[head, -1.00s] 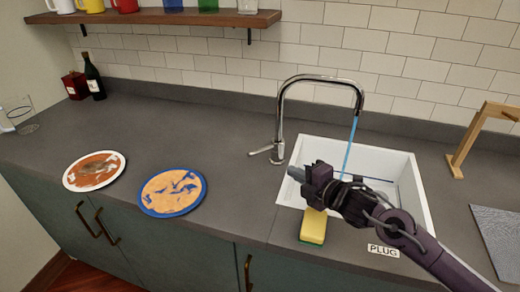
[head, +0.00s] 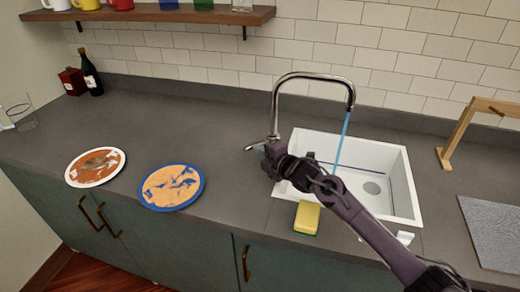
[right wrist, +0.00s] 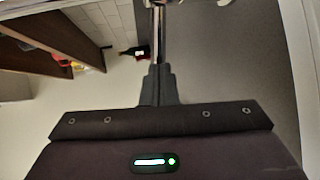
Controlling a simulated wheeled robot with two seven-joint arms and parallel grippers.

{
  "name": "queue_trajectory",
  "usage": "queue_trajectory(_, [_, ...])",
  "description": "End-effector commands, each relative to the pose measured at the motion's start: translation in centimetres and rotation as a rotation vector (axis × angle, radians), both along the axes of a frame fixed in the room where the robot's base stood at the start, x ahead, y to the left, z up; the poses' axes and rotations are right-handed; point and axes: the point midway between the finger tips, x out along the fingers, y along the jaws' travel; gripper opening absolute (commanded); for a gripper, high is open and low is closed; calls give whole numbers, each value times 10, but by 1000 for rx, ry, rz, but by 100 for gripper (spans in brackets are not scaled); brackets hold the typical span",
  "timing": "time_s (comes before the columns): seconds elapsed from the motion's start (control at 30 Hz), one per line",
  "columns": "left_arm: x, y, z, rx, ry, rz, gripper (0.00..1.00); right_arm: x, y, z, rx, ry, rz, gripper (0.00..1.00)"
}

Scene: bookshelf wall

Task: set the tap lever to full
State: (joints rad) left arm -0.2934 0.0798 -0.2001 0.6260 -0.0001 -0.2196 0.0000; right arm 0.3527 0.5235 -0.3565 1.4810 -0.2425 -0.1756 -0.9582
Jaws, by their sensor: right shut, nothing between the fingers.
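The chrome tap (head: 276,108) stands behind the left part of the sink, its spout arching right. A blue stream of water (head: 343,142) runs from the spout. The tap lever (head: 255,146) sticks out to the left at the tap's base. My right gripper (head: 268,152) is shut and empty, right at the lever; it partly hides the lever and the tap base. I cannot tell whether it touches the lever. In the right wrist view the shut fingers (right wrist: 158,85) point at a chrome tap part (right wrist: 158,35). My left gripper is not in view.
The white sink (head: 398,180) lies under my right arm. A yellow sponge (head: 306,217) is at its front edge. A white-rimmed plate (head: 95,167) and a blue-rimmed plate (head: 172,187), both soiled, lie left. A wooden stand (head: 460,135) is at right.

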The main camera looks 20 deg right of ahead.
Motion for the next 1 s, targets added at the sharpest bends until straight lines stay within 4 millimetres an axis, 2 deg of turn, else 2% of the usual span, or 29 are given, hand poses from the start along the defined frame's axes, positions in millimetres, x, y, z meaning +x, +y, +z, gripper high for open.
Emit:
queue_trajectory(0.2, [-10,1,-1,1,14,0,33,1,1,-1,0,0,0,0])
queue_trajectory(0.57, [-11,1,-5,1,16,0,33,3,4,-2,2,1,-31,0])
queue_trajectory(1.0, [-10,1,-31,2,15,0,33,25,20,-3,5,1,-311,0])
